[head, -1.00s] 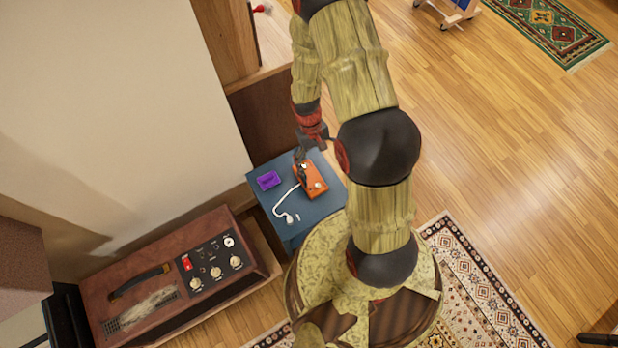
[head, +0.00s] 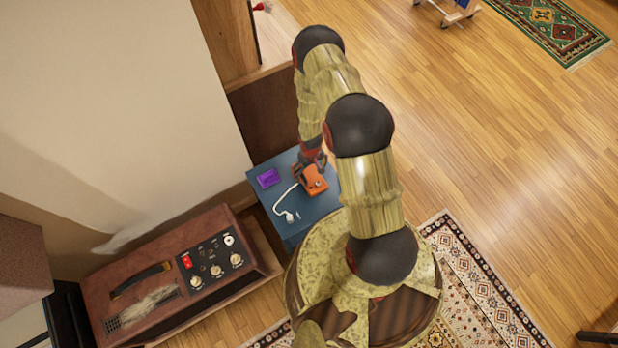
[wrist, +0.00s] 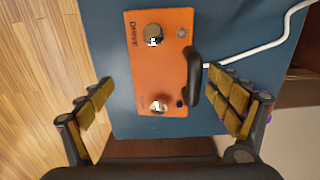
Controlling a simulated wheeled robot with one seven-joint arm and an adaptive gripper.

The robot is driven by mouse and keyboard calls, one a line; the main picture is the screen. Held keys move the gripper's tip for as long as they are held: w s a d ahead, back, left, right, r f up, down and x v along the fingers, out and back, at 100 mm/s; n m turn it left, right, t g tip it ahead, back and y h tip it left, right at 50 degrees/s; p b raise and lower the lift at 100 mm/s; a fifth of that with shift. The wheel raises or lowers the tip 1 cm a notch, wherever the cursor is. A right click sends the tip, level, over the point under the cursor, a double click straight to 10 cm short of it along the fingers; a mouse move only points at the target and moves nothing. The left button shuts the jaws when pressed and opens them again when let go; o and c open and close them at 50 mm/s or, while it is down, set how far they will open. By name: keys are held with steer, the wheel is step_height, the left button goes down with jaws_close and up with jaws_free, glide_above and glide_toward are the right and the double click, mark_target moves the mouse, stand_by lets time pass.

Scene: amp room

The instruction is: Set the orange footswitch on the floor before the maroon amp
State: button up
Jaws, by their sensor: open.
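The orange footswitch (head: 313,180) sits on a small blue-topped stand (head: 318,208). In the wrist view the orange footswitch (wrist: 160,62) shows two metal knobs, a dark curved handle on its right side and a white cable. My gripper (wrist: 165,110) is open, with one finger to the left of the footswitch and the other to its right, near the handle. Both fingers look apart from it. In the head view my gripper (head: 312,160) is partly hidden by my arm, just over the footswitch's far end. The maroon amp (head: 150,280) stands at lower left.
A purple box (head: 268,178) lies on the stand left of the footswitch. The white cable (head: 285,205) curls across the stand. A patterned rug (head: 480,290) lies at lower right. Wood floor (head: 500,150) is clear on the right.

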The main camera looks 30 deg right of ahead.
mark_target(310, 175)
step_height(310, 175, down, 5)
steer(key=shift+w+b, duration=0.1)
steer(key=shift+b, duration=0.9)
steer(key=shift+r, duration=0.1)
steer(key=shift+c, duration=0.4)
steer(key=c, duration=1.8)
